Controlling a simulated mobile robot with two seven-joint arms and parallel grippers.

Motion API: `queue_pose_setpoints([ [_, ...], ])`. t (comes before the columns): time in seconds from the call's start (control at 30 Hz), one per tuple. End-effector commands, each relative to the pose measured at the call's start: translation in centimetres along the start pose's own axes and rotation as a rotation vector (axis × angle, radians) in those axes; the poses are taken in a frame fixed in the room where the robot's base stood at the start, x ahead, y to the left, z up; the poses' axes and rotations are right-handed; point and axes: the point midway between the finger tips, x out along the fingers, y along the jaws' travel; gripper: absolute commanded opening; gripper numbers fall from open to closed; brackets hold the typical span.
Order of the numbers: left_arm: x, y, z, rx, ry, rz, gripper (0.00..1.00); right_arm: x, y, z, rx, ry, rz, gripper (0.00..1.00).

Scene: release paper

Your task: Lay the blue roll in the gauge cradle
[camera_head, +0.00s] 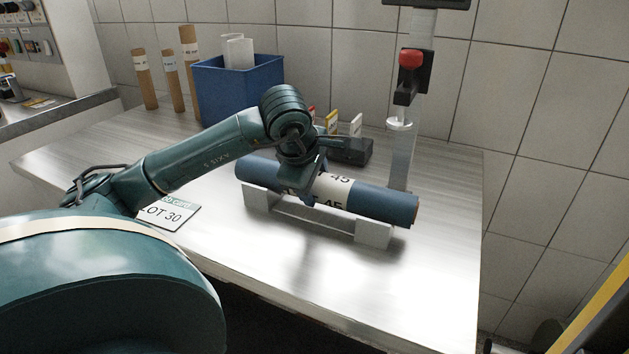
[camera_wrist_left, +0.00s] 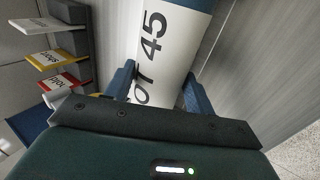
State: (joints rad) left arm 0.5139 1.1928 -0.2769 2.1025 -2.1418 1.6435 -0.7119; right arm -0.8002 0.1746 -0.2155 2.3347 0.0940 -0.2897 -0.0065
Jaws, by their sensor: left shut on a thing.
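The blue roll (camera_head: 385,200) lies lengthwise along the gauge cradle (camera_head: 374,233), a pale stand with two end blocks joined by rails. A white label with black "45" wraps the roll's middle. The roll's ends reach past the end blocks. I cannot tell whether it rests on the blocks or hangs just above them. My left gripper (camera_head: 308,188) is shut around the roll from above, left of the label's middle. In the left wrist view the fingers (camera_wrist_left: 160,92) straddle the labelled part of the roll (camera_wrist_left: 165,50). My right gripper is not in view.
A card reading "LOT 30" (camera_head: 168,214) lies on the metal table (camera_head: 300,290). A blue bin (camera_head: 240,85) and brown tubes (camera_head: 144,78) stand behind. A dark holder with small cards (camera_head: 350,150) and a post with a red knob (camera_head: 410,58) stand behind the cradle. The table's front is clear.

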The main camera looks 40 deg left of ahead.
Motion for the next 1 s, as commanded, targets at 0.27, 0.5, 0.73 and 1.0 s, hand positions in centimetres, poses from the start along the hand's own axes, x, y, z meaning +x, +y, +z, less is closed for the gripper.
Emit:
queue_pose_setpoints([
  [0.27,0.3,-0.1,0.0,-0.001,-0.001,0.005,0.55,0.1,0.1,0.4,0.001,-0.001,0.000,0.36],
  [0.5,0.3,-0.1,0.0,0.000,0.000,0.002,0.75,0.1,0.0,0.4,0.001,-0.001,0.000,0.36],
  [0.73,0.4,-0.3,0.0,0.001,0.000,-0.004,0.80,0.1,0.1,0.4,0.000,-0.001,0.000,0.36],
  [1.0,-1.1,-0.1,0.0,0.002,0.000,0.002,0.80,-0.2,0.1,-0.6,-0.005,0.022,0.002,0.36],
])
